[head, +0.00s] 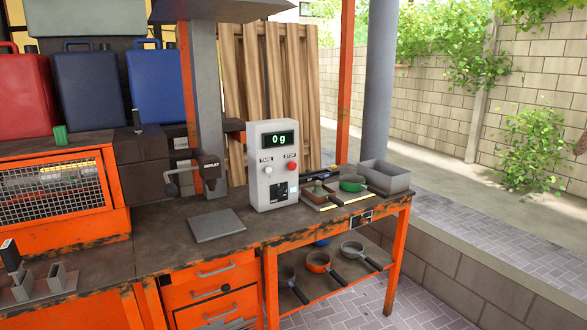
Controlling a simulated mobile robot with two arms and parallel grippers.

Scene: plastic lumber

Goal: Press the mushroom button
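A light grey control box (272,190) stands upright on the dark worktop. Its display (279,140) reads "0 g". Below the display on the right is a red round button (292,167), the one most like a mushroom button. To its left is a pale round button (268,170). Small labels sit above both buttons. Nothing covers or touches either button. Neither of my grippers shows in the head view.
A flat grey plate (217,225) lies left of the box, near a grey post with a spout (210,172). Right of the box are a green pan (352,183) and a grey tray (384,177). Pans hang or rest below (318,262). Bare worktop lies in front of the box.

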